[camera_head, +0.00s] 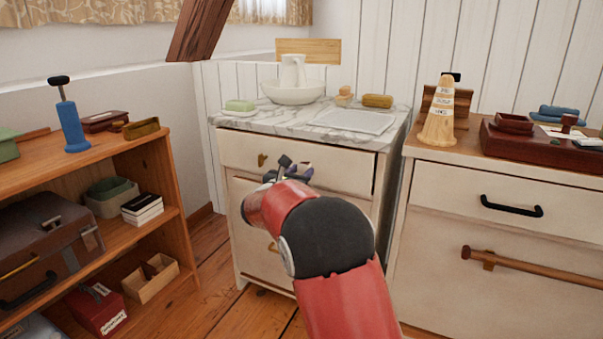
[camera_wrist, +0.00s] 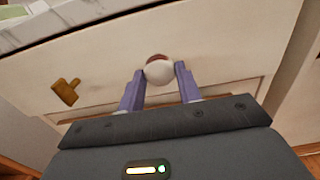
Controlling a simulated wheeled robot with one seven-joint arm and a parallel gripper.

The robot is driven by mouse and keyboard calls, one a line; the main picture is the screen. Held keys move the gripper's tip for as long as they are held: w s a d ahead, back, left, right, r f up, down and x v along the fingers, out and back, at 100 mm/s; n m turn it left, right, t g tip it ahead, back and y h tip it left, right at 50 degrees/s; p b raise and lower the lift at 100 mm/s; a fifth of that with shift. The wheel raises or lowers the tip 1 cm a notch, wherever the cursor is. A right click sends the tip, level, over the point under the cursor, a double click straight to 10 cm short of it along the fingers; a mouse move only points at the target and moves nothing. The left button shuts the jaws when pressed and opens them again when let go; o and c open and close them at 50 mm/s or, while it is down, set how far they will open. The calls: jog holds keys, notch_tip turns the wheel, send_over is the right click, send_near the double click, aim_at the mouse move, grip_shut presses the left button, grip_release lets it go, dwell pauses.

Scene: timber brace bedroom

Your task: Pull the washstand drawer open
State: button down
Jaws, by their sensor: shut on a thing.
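The washstand (camera_head: 232,225) is a cream cabinet with a grey-veined marble top. Its upper drawer (camera_head: 340,170) has a plain cream front, also seen in the wrist view (camera_wrist: 220,45). A dark line shows along the drawer's right edge; I cannot tell how far, if at all, it stands out. My gripper (camera_wrist: 158,74) is shut on a round white knob with a brown patch (camera_wrist: 159,69), one purple finger on each side. In the head view my gripper (camera_head: 288,172) is at the drawer front, and my arm hides the knob. A brass fitting (camera_head: 262,160) sits left of the knob.
A basin (camera_head: 293,92) with a jug, soap and a sponge (camera_head: 377,101) stand on the marble top. An open wooden shelf (camera_head: 165,185) stands at left, a cream cabinet (camera_head: 450,225) close at right. Bare floor (camera_head: 215,262) shows at left of the washstand.

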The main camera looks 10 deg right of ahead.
jog(key=b+v, duration=0.1)
jog(key=v, duration=2.2)
jog(key=shift+r, duration=0.1)
jog(key=c, duration=1)
grip_release()
jog(key=shift+o, duration=0.2)
jog(key=v, duration=0.8)
